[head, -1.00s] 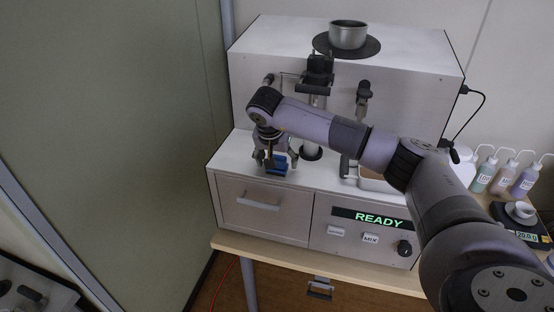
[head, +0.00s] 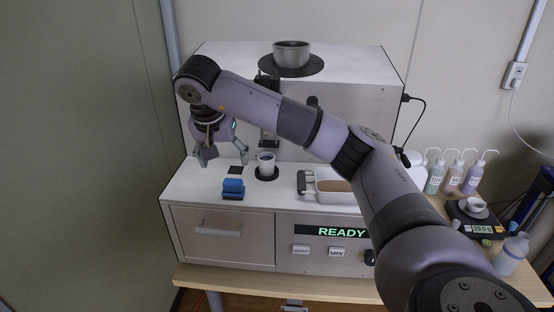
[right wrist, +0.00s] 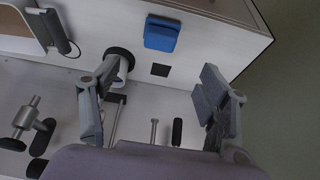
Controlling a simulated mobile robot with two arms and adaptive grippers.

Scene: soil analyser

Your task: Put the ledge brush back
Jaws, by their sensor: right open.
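The blue brush (head: 233,188) rests on the white ledge of the analyser, near its front edge above the drawer. It also shows in the right wrist view (right wrist: 161,33). A small black square (head: 235,170) lies flat on the ledge just behind the brush, bare; the wrist view shows it too (right wrist: 160,70). My right gripper (head: 223,156) is open and empty, above and behind the brush and apart from it. In the wrist view its spread fingers (right wrist: 155,105) have nothing between them. My left gripper is not in view.
A white cup (head: 266,160) stands on a black disc right of the square. A tray with brown contents (head: 333,187) sits farther right. A metal bowl (head: 291,54) is on top of the analyser. Bottles and a scale (head: 480,222) stand at right.

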